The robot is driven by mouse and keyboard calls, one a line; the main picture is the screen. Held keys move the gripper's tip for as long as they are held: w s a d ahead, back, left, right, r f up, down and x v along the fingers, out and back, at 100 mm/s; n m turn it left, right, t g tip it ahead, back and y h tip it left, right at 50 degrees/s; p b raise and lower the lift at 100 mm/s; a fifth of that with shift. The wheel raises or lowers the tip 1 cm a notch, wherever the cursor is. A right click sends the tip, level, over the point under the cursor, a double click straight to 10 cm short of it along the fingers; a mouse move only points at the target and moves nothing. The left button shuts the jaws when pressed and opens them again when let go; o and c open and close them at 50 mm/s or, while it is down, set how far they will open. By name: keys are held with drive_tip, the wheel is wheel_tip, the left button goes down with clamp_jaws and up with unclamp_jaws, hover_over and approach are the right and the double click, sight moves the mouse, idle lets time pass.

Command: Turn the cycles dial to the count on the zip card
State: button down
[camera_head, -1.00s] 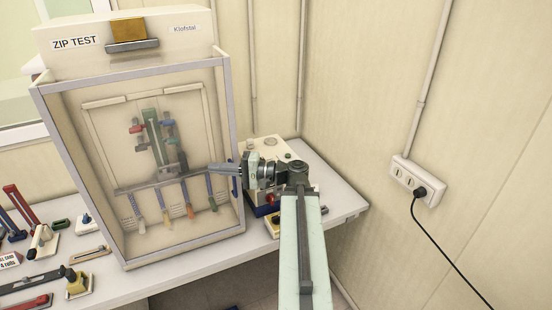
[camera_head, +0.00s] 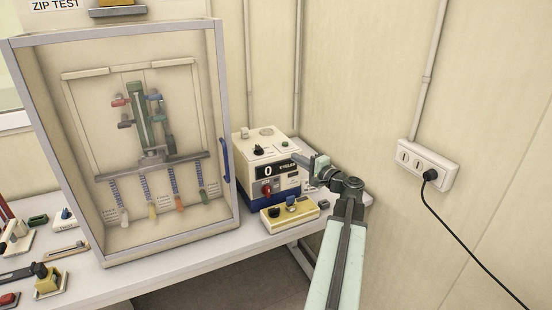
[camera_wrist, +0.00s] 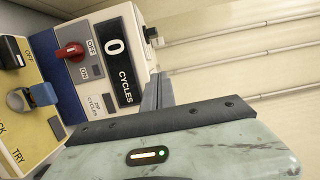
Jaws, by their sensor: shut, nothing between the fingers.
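The white and blue control box (camera_head: 290,182) stands right of the test cabinet. Its black display (camera_head: 277,169) reads 0 above the word CYCLES; it also shows in the wrist view (camera_wrist: 118,62). A black knob (camera_head: 259,149) sits on the box's sloped top; I cannot read its marks. A red switch (camera_wrist: 70,53) with ON and OFF labels is on the front. My gripper (camera_head: 303,160) is shut and empty near the box's right side, beside the display; its fingers (camera_wrist: 158,95) show in the wrist view. I cannot make out a count on any zip card.
The framed ZIP TEST cabinet (camera_head: 232,190) stands left, with several coloured zips inside. A yellow box (camera_head: 288,222) with knobs lies before the control box. Several tools and samples lie on the table (camera_head: 165,275) at left. A wall socket (camera_head: 410,160) with a plugged cable is right.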

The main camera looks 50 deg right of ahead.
sight(270, 157)
drive_tip(key=w, duration=0.3)
drive_tip(key=w+d, duration=0.1)
drive_tip(key=w, duration=0.5)
drive_tip(key=shift+w+d, duration=0.25)
drive_tip(key=shift+w, duration=0.15)
drive_tip(key=shift+w+a, duration=0.25)
drive_tip(key=shift+a, duration=0.4)
drive_tip(key=shift+w+a, duration=0.25)
drive_tip(key=shift+a, duration=0.4)
drive_tip(key=shift+w+a, duration=0.25)
drive_tip(key=shift+a, duration=0.4)
